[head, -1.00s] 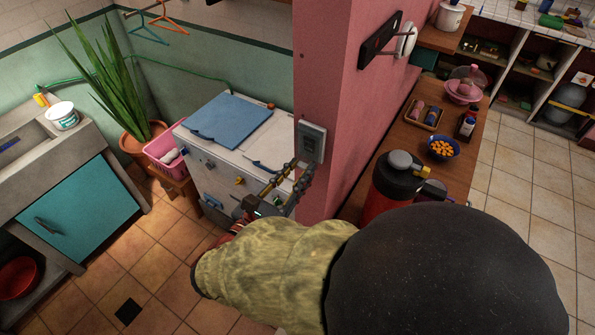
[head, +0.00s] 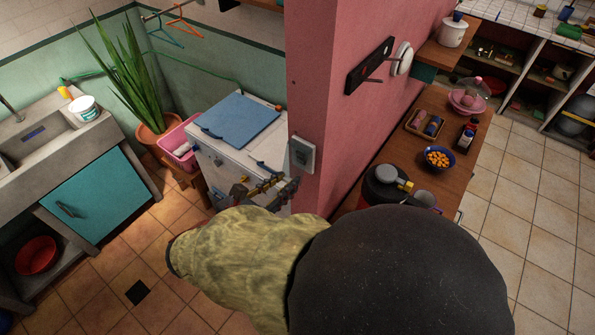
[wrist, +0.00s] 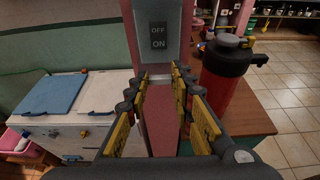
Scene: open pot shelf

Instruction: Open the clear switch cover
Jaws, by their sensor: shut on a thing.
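The switch box (head: 302,155) with its clear cover is on the narrow face of the pink pillar in the head view. In the wrist view the switch plate (wrist: 158,36) reads OFF above ON. The clear cover is hard to make out, and I cannot tell how far it is tilted. My gripper (wrist: 160,77) is just below the plate, its two yellow-padded fingers on either side of a pale bar at the cover's lower edge. It is shut on the cover there. In the head view my gripper (head: 290,182) is at the box's lower end, partly hidden by my arm.
A red flask (wrist: 228,75) stands on the wooden counter (head: 416,157) right of the pillar. A white washing machine (head: 232,160) with a blue lid is on the left. A black wall rack (head: 369,66) is on the pillar's right side.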

